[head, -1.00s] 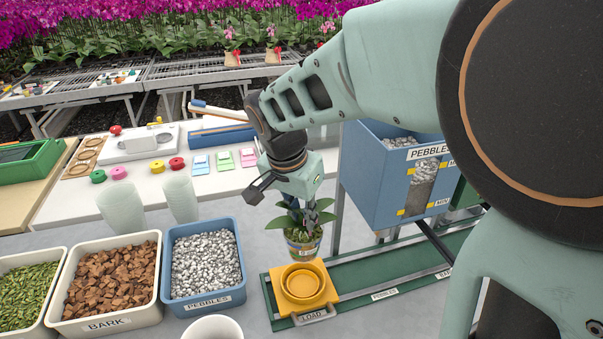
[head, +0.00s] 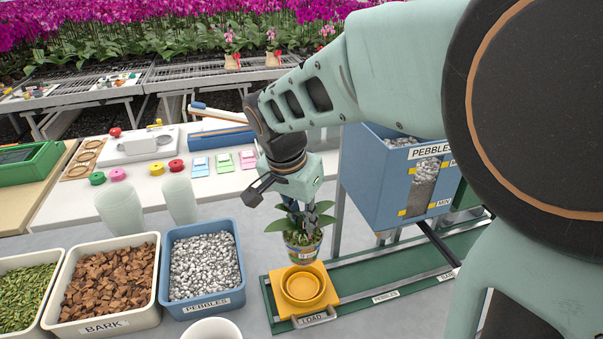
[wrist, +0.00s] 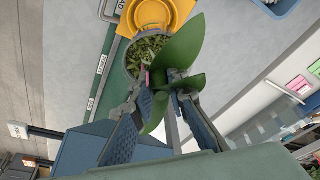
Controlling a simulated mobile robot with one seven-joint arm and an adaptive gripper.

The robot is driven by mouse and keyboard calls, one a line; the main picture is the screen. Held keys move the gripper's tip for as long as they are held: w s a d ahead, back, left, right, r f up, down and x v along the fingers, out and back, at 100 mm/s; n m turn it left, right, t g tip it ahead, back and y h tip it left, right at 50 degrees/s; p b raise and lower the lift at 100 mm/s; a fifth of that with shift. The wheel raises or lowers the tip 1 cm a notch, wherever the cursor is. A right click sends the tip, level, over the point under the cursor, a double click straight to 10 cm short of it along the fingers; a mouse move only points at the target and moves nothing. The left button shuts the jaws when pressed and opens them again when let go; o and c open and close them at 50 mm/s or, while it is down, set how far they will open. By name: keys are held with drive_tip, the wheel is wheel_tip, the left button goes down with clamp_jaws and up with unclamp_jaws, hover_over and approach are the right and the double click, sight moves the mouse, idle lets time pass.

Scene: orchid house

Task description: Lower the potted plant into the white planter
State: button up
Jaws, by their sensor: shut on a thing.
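The potted plant (head: 303,251) has broad green leaves and a clear pot with a coloured band. It hangs upright from my gripper (head: 305,217), behind the yellow round holder. In the wrist view my gripper (wrist: 167,85) is shut at the near side of the pot (wrist: 132,62), with leaves partly covering the fingertips. Green material fills the pot. A white round rim (head: 212,321), likely the white planter, shows at the bottom edge of the head view, mostly cut off. It lies left of and nearer than the held plant.
A yellow holder (head: 330,285) sits at the LOAD end of the green track (head: 370,290). A blue pebble hopper (head: 375,180) stands right of the plant. Bins of pebbles (head: 204,265) and bark (head: 107,282) stand left. Two translucent cups (head: 179,200) stand behind them.

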drive_tip(key=s+a+b, duration=0.2)
drive_tip(key=s+a, duration=0.4)
idle(0.6)
drive_tip(key=shift+s+a, duration=0.15)
drive_tip(key=s+a+b, duration=0.1)
drive_tip(key=s+a, duration=0.5)
drive_tip(key=shift+r+b, duration=0.15)
drive_tip(key=shift+b, duration=0.25)
idle(0.4)
drive_tip(key=s+a+b, duration=0.1)
drive_tip(key=s+a, duration=0.5)
idle(0.9)
drive_tip(key=shift+s+b, duration=0.1)
drive_tip(key=shift+b, duration=0.25)
idle(0.3)
drive_tip(key=shift+f+b, duration=1.2)
drive_tip(key=shift+f, duration=0.3)
drive_tip(key=shift+f, duration=0.1)
